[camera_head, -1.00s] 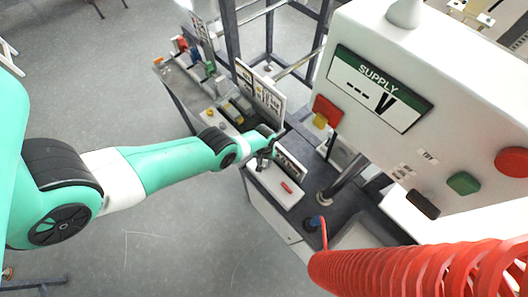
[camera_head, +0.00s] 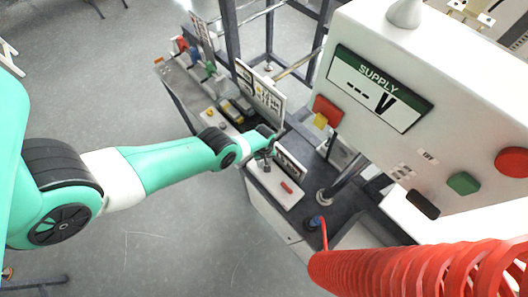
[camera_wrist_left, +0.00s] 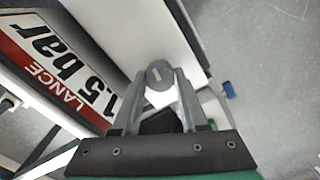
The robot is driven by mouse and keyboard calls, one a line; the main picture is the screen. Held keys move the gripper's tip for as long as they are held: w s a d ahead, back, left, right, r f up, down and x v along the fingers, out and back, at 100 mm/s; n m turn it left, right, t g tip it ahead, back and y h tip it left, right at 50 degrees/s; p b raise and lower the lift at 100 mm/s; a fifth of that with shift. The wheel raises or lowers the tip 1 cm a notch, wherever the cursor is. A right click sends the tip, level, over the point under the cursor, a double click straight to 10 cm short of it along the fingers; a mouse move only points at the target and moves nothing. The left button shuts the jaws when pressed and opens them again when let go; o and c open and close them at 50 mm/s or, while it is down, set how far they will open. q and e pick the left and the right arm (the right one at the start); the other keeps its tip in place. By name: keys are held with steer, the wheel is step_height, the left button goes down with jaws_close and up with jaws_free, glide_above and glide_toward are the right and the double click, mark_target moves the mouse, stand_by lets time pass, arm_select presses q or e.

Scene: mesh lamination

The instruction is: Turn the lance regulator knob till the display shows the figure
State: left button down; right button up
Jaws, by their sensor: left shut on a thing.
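My left gripper (camera_head: 264,161) reaches from the left to the small white box at the middle of the head view. In the left wrist view its two fingers (camera_wrist_left: 158,82) are shut on the round grey lance regulator knob (camera_wrist_left: 158,72), one on each side. The knob's face carries a pale line mark. The lance display (camera_wrist_left: 72,82) is beside the knob and reads "LANCE 1.5 bar", turned around in this view. In the head view the display (camera_head: 291,164) is too small to read. My right gripper is not in view.
A large white supply box (camera_head: 440,110) with a "--- V" screen and coloured buttons fills the upper right. A red ribbed hose (camera_head: 430,270) crosses the lower right. A sign board (camera_head: 259,93) stands behind my gripper. Open grey floor lies left.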

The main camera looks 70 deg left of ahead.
arm_select(q)
steer(key=shift+c, duration=2.2)
jaws_free()
